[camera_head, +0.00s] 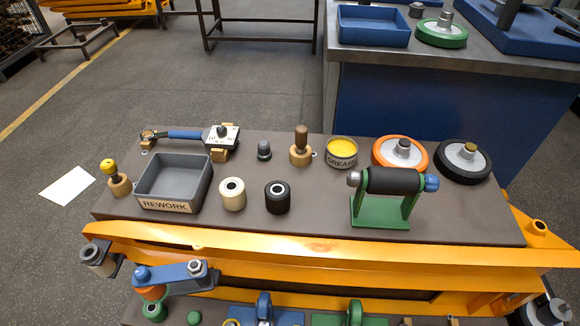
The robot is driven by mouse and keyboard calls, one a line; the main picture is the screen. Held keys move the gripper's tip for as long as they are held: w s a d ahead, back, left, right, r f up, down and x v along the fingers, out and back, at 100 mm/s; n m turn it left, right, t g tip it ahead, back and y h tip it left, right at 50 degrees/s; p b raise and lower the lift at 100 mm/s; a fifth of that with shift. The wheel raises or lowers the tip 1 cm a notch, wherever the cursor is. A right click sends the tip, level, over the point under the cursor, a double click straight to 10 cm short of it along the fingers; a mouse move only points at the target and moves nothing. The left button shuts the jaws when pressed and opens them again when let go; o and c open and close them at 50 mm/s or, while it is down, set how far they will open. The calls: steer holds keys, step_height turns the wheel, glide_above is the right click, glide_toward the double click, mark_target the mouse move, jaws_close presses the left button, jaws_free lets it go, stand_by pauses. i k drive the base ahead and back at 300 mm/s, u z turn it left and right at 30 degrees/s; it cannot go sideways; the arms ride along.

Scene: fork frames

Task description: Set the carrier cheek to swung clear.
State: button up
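A green carrier (379,217) stands on the dark bench top at the right of centre. It has a flat base and two upright cheeks, left (357,206) and right (408,205). Both cheeks look upright against the ends of a black roller (392,181). The roller lies across between them, with a metal cap (354,178) at its left end and a blue knob (431,183) at its right end. I cannot tell which cheek swings, and any hinge is too small to make out. My gripper is not in view.
Behind the carrier stand a grease tin (341,153), an orange-rimmed wheel (417,143) and a black wheel (464,179). To the left are two small rollers (232,202) and a grey rework tray (166,205). A blue link (173,277) is at lower left. The bench right of the carrier is clear.

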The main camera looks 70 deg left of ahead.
mark_target(143, 277)
steer(key=u, duration=3.4)
steer(key=k, duration=0.5)
steer(key=u, duration=1.05)
steer(key=i, duration=1)
steer(key=z, duration=0.05)
